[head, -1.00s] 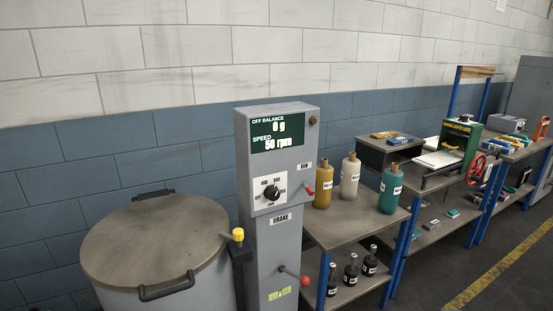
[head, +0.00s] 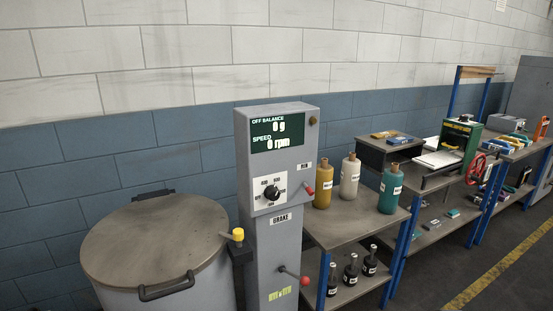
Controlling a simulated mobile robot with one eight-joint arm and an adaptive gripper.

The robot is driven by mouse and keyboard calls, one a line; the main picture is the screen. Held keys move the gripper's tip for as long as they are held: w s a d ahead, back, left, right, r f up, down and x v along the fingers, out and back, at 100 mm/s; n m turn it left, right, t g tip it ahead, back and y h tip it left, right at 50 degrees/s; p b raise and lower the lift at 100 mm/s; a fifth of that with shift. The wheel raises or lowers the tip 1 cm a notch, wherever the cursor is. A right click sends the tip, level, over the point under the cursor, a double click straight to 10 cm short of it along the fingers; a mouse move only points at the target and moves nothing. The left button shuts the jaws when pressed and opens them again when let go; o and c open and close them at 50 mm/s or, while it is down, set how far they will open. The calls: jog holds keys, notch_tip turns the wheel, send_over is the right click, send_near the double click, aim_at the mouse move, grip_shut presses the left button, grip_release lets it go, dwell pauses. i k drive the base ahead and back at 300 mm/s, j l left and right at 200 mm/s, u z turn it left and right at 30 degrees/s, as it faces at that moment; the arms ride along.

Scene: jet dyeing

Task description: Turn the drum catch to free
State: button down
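A catch with a yellow knob (head: 238,234) sits on a dark bracket between the drum and the grey control post. The drum (head: 155,240) is a large grey cylinder with a flat brownish lid, black handles at the lid's front and back, and the lid lies flat. The control post (head: 278,210) has a display (head: 277,133) reading off balance 0 g and speed 0 rpm. My gripper is not in view.
The post carries a dial (head: 272,193), a red-tipped lever (head: 309,190) below a small label, and a red-knobbed brake lever (head: 304,281). A shelf (head: 345,230) with several bottles stands to the right. Floor is clear at the lower right.

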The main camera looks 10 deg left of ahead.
aim_at(237, 236)
jog(key=j+u, duration=0.35)
jog(key=i+j+u, duration=0.1)
jog(key=j+u, duration=0.25)
jog(key=i+j+u, duration=0.1)
jog(key=j+u, duration=0.25)
jog(key=l, duration=0.1)
